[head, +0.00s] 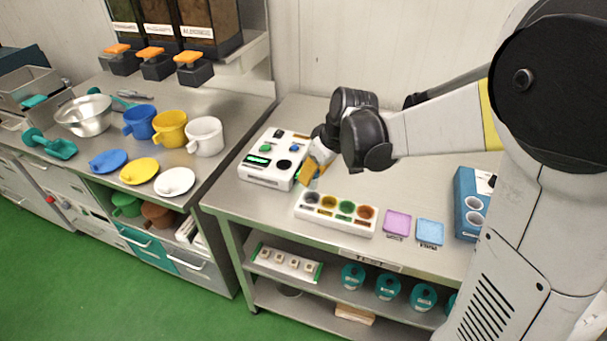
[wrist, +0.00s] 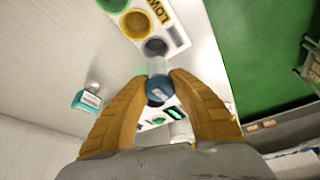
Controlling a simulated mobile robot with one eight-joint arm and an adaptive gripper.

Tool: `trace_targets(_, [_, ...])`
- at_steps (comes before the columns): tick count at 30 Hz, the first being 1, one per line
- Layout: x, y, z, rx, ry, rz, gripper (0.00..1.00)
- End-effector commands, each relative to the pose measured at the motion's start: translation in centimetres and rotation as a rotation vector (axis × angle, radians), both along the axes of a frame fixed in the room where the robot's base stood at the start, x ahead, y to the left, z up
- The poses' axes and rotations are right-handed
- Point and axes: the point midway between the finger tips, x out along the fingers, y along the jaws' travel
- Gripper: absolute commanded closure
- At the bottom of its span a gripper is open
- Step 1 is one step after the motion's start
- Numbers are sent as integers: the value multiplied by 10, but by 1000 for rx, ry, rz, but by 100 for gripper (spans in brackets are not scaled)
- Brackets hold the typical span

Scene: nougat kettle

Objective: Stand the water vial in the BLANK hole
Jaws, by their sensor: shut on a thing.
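In the wrist view, the orange fingers of my gripper (wrist: 160,88) are shut on a vial with a dark blue cap (wrist: 159,90). Its clear body (wrist: 157,66) extends up the picture from the cap. In the head view, my gripper (head: 310,174) is just right of a white device (head: 265,180) with a lit green display and dark round openings. Behind it in that view, the vial is mostly hidden. The white strip (head: 335,226) with grey, yellow, green and orange round holes lies nearer the camera. No BLANK label is legible.
A purple pad (head: 397,223) and a blue pad (head: 430,232) lie right of the strip. A blue block (head: 466,208) with round openings stands at the table's right. Cups and saucers stand on the left counter. A teal labelled object (wrist: 87,100) shows in the wrist view.

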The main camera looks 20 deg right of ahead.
Motion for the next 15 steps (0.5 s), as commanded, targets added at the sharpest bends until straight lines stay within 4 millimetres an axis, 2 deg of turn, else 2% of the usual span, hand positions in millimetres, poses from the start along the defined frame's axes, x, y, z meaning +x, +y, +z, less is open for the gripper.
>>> trace_targets(9, [0,1,-37,0,0,1,100])
trace_targets(15, [0,1,-50,0,0,1,100])
